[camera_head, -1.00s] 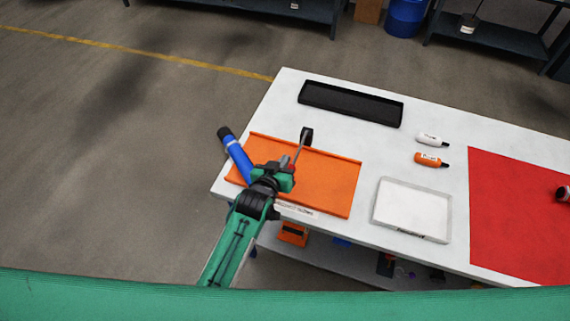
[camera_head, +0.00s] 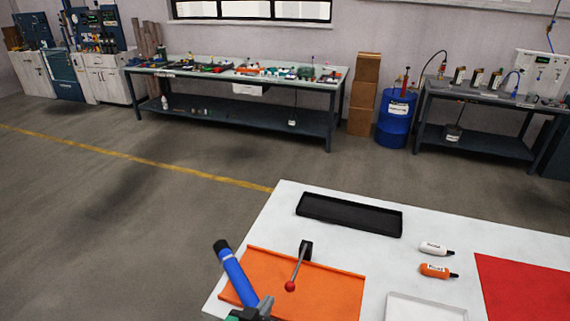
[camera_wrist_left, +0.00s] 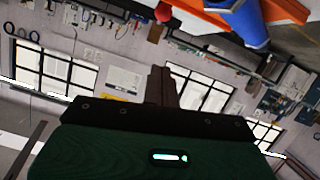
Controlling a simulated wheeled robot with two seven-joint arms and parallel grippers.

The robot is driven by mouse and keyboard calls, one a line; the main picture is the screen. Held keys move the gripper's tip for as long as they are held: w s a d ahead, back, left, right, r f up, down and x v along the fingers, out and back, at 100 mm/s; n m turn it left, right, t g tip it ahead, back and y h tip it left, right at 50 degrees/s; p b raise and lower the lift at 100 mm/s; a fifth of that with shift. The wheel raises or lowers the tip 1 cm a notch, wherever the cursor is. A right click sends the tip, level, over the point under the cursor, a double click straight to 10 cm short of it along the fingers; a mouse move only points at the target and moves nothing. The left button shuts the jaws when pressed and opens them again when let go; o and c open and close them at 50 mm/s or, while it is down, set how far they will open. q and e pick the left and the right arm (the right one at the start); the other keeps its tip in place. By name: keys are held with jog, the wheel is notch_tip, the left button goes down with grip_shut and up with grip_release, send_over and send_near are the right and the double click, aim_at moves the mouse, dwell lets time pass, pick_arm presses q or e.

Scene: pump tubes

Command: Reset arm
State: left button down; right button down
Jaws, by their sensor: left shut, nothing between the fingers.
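The top of my left gripper (camera_head: 252,312) shows at the bottom edge of the head view, at the lower end of the blue tube. It is shut and empty; most of its arm is below the frame. The blue tube (camera_head: 236,275) with a black cap leans over the left side of the orange mat (camera_head: 335,292). A lever with a red ball (camera_head: 290,286) rises from a black base on the mat. In the left wrist view, the blue tube (camera_wrist_left: 243,22) and the red ball (camera_wrist_left: 163,12) show at the top. My right gripper is out of view.
A black tray (camera_head: 350,214) lies at the back of the white table. White (camera_head: 433,248) and orange (camera_head: 435,270) bottles lie right of it. A white tray (camera_head: 425,305) and a red mat (camera_head: 520,290) are at the front right. Workbenches stand behind, across open floor.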

pick_arm(q)
jog(key=s+a+f+g+y, duration=0.25)
jog(key=s+a+g, duration=0.25)
jog(key=s+a, duration=0.5)
jog(key=s+a+f+g+y, duration=0.25)
jog(key=s+a+g, duration=0.35)
jog(key=s, duration=0.5)
notch_tip(320, 180, down, 31)
jog(key=s+a, duration=0.1)
jog(key=s+a+f, duration=0.2)
jog(key=s+f, duration=0.7)
jog(key=s+a+f+g, duration=0.1)
jog(key=s+f, duration=0.9)
jog(key=shift+a+m, duration=0.3)
jog(key=shift+a, duration=0.1)
